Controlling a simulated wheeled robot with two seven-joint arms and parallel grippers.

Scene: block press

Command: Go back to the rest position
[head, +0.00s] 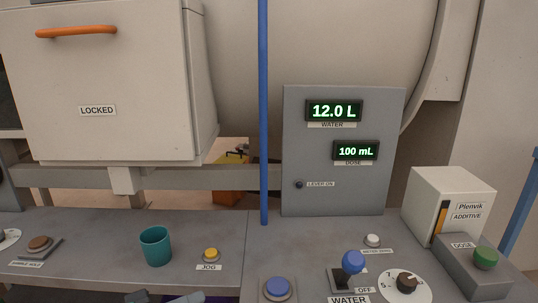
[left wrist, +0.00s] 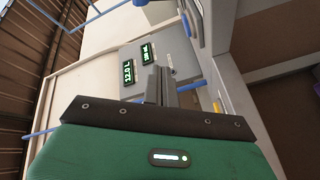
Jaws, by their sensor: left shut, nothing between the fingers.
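My left gripper (left wrist: 160,78) shows in the left wrist view with its two dark fingers together and nothing between them. The fingers point up in that picture, toward the grey panel (left wrist: 150,62) with green displays. In the head view only small grey and purple parts show at the bottom edge, below the teal cup (head: 156,247), and the fingertips cannot be made out. My right gripper is not in view.
On the grey counter (head: 110,228) stand the cup, a yellow JOG button (head: 211,254), a blue button (head: 278,288), a blue-knobbed WATER lever (head: 353,264) and a white additive box (head: 448,205). A blue vertical pole (head: 263,110) rises mid-view. The panel reads 12.0 L and 100 mL.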

